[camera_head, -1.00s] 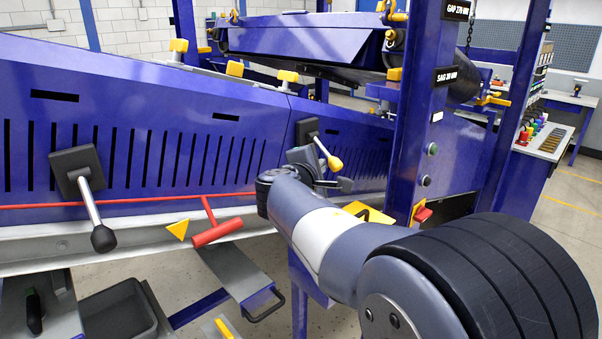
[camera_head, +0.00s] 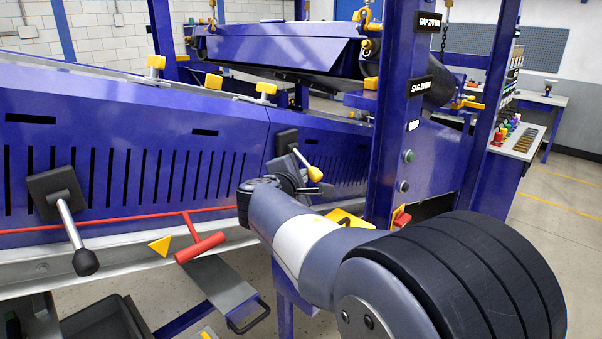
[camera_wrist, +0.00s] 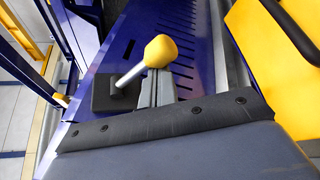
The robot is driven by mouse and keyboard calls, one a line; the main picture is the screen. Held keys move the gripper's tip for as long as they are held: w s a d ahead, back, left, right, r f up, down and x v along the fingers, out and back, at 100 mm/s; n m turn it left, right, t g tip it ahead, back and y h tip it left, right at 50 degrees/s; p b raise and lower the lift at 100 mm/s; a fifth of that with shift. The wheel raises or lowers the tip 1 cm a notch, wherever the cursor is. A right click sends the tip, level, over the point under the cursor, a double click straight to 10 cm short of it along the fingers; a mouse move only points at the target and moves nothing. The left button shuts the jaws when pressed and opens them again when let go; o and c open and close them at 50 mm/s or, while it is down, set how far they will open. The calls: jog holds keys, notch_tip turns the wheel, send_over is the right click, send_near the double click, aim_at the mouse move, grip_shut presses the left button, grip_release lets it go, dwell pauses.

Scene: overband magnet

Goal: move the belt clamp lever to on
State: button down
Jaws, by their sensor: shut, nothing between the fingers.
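A lever with a yellow knob (camera_head: 315,174) sits on a dark square plate (camera_head: 286,141) on the blue side panel. In the wrist view its yellow knob (camera_wrist: 161,51) stands just beyond my gripper (camera_wrist: 157,82), with its pale shaft running left to the plate. My gripper is shut and empty, close to the knob; whether they touch I cannot tell. A second lever, with a black knob (camera_head: 86,262), is farther left on the same panel and points down. No label shows which one is the belt clamp lever.
A red T-handle (camera_head: 200,247) and yellow triangle (camera_head: 160,245) are along the rail left of my arm. A blue post (camera_head: 400,130) with buttons and a red switch (camera_head: 401,217) stands just right. A yellow part (camera_wrist: 275,60) fills the wrist view's right side.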

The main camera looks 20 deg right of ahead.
aim_at(306, 164)
jog(key=shift+r+p, duration=0.25)
jog(key=shift+p, duration=0.3)
jog(key=r+n+p, duration=0.1)
jog(key=p, duration=0.1)
jog(key=n+g+p, duration=0.1)
jog(key=p, duration=0.1)
jog(key=s+r+g+p, duration=0.1)
jog(key=p, duration=0.2)
jog(key=shift+s+d+r+n, duration=0.1)
jog(key=shift+d+r+n, duration=0.15)
jog(key=shift+r+n, duration=0.15)
jog(key=shift+r+p, duration=0.5)
jog(key=shift+r, duration=1.45)
jog(key=f+b, duration=0.4)
jog(key=f, duration=0.1)
jog(key=shift+a, duration=0.35)
jog(key=s+a+r, duration=0.3)
jog(key=a+r, duration=0.2)
jog(key=a, duration=0.3)
jog(key=shift+a+r+b, duration=0.15)
jog(key=shift+r+b, duration=0.2)
